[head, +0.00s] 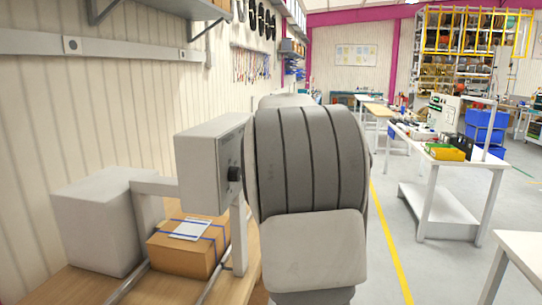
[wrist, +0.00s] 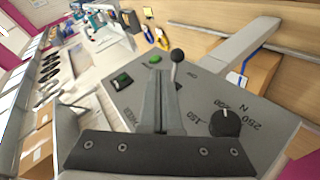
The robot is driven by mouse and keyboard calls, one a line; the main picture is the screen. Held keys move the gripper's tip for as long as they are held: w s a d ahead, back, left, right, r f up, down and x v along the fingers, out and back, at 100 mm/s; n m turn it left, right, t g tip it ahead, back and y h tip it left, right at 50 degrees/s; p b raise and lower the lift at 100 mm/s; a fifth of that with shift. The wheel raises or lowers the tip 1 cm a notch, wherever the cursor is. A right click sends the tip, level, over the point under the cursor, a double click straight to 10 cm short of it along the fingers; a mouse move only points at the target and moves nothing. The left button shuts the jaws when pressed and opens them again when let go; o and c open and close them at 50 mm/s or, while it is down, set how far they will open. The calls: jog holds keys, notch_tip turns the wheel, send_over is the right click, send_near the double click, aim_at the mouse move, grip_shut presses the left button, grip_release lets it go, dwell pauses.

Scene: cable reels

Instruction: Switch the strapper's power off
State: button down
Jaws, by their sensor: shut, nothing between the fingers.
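The strapper's grey control box (head: 215,165) stands on the bench left of my arm in the head view, and a dark knob shows on its side. In the wrist view its panel (wrist: 185,115) carries a green rocker switch (wrist: 122,81), a round green button (wrist: 155,60), a lever with a black ball (wrist: 177,56) and a black dial (wrist: 225,123) with numbers. A label that seems to read POWER is partly hidden by my fingers. My gripper (wrist: 166,78) is shut and empty, its tips over the panel between the rocker and the lever. Contact cannot be told.
A strapped cardboard box (head: 185,253) lies by the strapper's frame, beside a grey block (head: 98,225) on the wooden bench (head: 140,290). A shelf (head: 160,8) hangs on the wall above. The aisle right of my arm is open, with a white worktable (head: 445,155) beyond.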

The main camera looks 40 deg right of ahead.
jog(key=s+d+f+b+v, duration=0.1)
jog(key=v, duration=0.9)
jog(key=shift+s+b, duration=0.2)
jog(key=shift+b, duration=0.2)
jog(key=s+a+f+m+g+y, duration=0.15)
jog(key=s+a+f, duration=0.3)
jog(key=a, duration=0.45)
jog(key=s+a+f+m+y, duration=0.1)
jog(key=s+a+f+y, duration=0.1)
jog(key=s+a+f, duration=0.5)
jog(key=s+a+f+m+g+y, duration=0.15)
jog(key=s+a, duration=0.25)
jog(key=a, duration=0.7)
jog(key=s+a+f, duration=0.2)
jog(key=s, duration=0.2)
jog(key=s+a+f+m+g+y, duration=0.1)
jog(key=s+a+f, duration=0.2)
jog(key=s, duration=0.1)
jog(key=shift+s+f+m, duration=0.25)
jog(key=shift+s+m, duration=0.05)
jog(key=shift+s, duration=0.05)
